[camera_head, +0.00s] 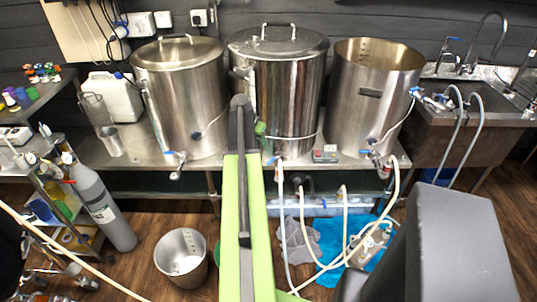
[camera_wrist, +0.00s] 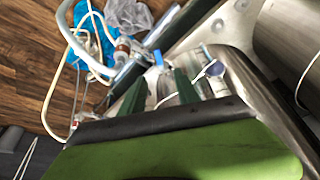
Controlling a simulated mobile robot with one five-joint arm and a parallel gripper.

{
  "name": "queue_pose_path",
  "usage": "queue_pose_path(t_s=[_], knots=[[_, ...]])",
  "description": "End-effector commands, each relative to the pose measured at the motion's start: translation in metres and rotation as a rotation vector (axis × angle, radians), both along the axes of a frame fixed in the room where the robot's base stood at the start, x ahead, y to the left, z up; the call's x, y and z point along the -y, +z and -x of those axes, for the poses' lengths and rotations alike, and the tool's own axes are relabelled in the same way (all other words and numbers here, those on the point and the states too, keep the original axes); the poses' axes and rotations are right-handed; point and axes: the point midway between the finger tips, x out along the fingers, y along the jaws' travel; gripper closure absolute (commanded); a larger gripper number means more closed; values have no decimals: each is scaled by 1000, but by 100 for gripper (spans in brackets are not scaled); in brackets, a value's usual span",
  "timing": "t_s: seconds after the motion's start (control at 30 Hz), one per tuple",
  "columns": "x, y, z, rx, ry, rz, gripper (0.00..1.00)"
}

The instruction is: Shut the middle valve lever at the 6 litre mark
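The middle kettle (camera_head: 285,85) is steel, with its lid on. Its blue valve lever (camera_head: 273,160) is low on its front, beside my arm, above a pale hose. In the wrist view a blue lever (camera_wrist: 158,58) shows just beyond my gripper (camera_wrist: 160,78). The two dark green fingers are apart, with a gap between them. The lever lies in line with that gap; I cannot tell whether a finger touches it. My green arm covers part of the middle kettle in the head view. I cannot make out a 6 litre mark or liquid level.
The left kettle (camera_head: 183,95) and open right kettle (camera_head: 368,90) flank it on a steel bench (camera_head: 130,152), each with a blue-handled valve. Pale hoses (camera_head: 345,225) hang to a pump on the floor. A steel bucket (camera_head: 182,258) and grey gas cylinder (camera_head: 100,208) stand at left.

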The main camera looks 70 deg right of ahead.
Motion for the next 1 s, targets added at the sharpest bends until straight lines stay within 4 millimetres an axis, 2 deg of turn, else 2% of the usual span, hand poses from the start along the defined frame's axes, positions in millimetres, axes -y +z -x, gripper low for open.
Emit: queue_pose_path(t_s=[0.07, 0.17, 0.37, 1.0], knots=[[6, 2, 8, 3, -20, 5, 62], [6, 0, 8, 3, -21, 5, 62], [10, -16, 9, 2, -18, 5, 62], [59, -144, 20, 1, -15, 3, 62]])
